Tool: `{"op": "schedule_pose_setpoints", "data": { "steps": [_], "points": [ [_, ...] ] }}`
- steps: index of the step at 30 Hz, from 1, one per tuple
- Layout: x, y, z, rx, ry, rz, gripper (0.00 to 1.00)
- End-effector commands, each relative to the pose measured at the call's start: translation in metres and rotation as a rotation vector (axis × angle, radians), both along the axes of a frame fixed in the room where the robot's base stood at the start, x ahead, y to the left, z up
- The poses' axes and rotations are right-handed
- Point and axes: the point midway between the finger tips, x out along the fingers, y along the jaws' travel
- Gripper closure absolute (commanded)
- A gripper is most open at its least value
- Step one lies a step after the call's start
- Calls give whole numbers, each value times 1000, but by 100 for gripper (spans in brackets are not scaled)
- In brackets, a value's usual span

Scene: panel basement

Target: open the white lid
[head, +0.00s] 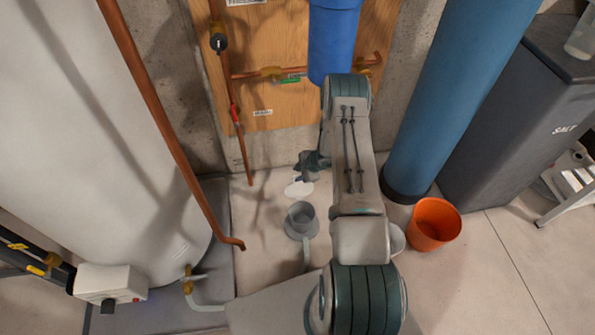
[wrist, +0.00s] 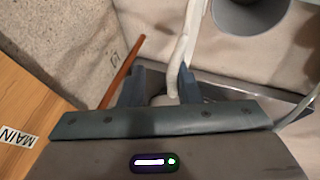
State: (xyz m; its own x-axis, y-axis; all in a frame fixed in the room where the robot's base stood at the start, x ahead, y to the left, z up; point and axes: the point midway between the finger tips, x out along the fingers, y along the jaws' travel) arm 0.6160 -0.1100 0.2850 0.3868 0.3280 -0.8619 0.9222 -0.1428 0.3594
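A small flat white disc, which looks like the white lid (head: 299,188), is low near the floor by the back wall, below and left of my gripper in the head view. My gripper (head: 311,162) is partly hidden behind my arm there. In the wrist view my gripper (wrist: 160,78) has its two dark fingers apart, with nothing clearly held. A pale rounded edge shows low between the fingers; I cannot tell if it is the lid. Whether the fingers touch anything is also unclear.
A grey round cup (head: 301,219) stands in front of the disc. A pale pipe (wrist: 187,45) passes close to the right finger. A copper pipe (head: 241,145), white tank (head: 90,130), blue cylinder (head: 440,110) and orange bucket (head: 433,224) surround the spot.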

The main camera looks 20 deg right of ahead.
Motion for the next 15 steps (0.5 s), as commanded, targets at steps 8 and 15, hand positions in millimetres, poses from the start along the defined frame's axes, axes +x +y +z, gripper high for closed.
{"op": "schedule_pose_setpoints", "data": {
  "steps": [8,15],
  "points": [
    [-22,-31,81,-6,-27,2,70],
    [-33,-41,103,-8,-21,2,70]
  ]
}}
